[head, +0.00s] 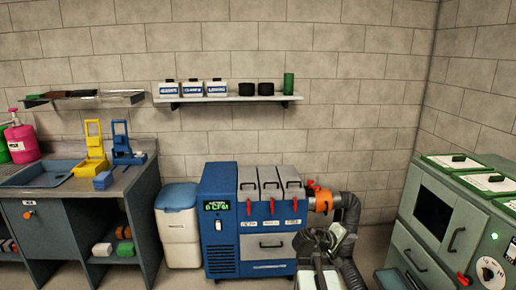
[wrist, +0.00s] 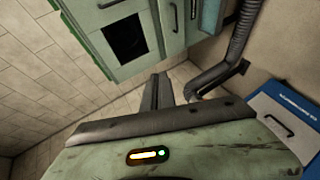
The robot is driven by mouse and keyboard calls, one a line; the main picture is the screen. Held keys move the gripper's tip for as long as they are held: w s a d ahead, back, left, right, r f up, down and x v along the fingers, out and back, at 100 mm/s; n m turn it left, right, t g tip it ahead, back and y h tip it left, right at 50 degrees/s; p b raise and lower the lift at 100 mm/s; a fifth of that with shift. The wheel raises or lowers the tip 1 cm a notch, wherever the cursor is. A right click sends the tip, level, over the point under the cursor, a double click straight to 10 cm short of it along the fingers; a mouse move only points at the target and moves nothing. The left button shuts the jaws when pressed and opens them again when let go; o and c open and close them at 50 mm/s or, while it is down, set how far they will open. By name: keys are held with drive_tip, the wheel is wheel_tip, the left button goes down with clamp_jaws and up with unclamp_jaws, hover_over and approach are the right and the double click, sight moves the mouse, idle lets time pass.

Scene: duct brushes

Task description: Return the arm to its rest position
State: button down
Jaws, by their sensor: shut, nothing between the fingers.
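My arm (head: 322,262) shows at the bottom centre of the head view, in front of the blue machine and a dark hose. It looks folded up close to my body. In the wrist view, my gripper (wrist: 158,92) has its two dark fingers together with nothing between them. The fingertips cannot be made out clearly in the head view.
A blue duct machine (head: 220,222) with an orange collar (head: 320,198) and dark hose (head: 350,215) stands behind my arm. A green cabinet (head: 440,225) is at right. A white bin (head: 178,240) and sink bench (head: 85,190) are at left. A shelf (head: 225,99) hangs above.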

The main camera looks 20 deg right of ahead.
drive_tip(key=w+a+f+y+p, duration=0.1)
drive_tip(key=w+a+f+y, duration=0.1)
drive_tip(key=a, duration=0.6)
drive_tip(key=w+a+f+y+p, duration=0.1)
drive_tip(key=w+a+f+y, duration=0.1)
drive_tip(key=a, duration=0.5)
drive_tip(key=s+a+f+g+y, duration=0.1)
drive_tip(key=s+a+f+y, duration=0.1)
drive_tip(key=a, duration=0.6)
drive_tip(key=s+a+f+g+y, duration=0.1)
drive_tip(key=s+a+f+y, duration=0.2)
drive_tip(key=a, duration=0.5)
drive_tip(key=s+a+f+g+y, duration=0.1)
drive_tip(key=a+y, duration=0.3)
drive_tip(key=a, duration=0.4)
drive_tip(key=shift+s+f+m, duration=0.4)
drive_tip(key=shift+s+f, duration=0.3)
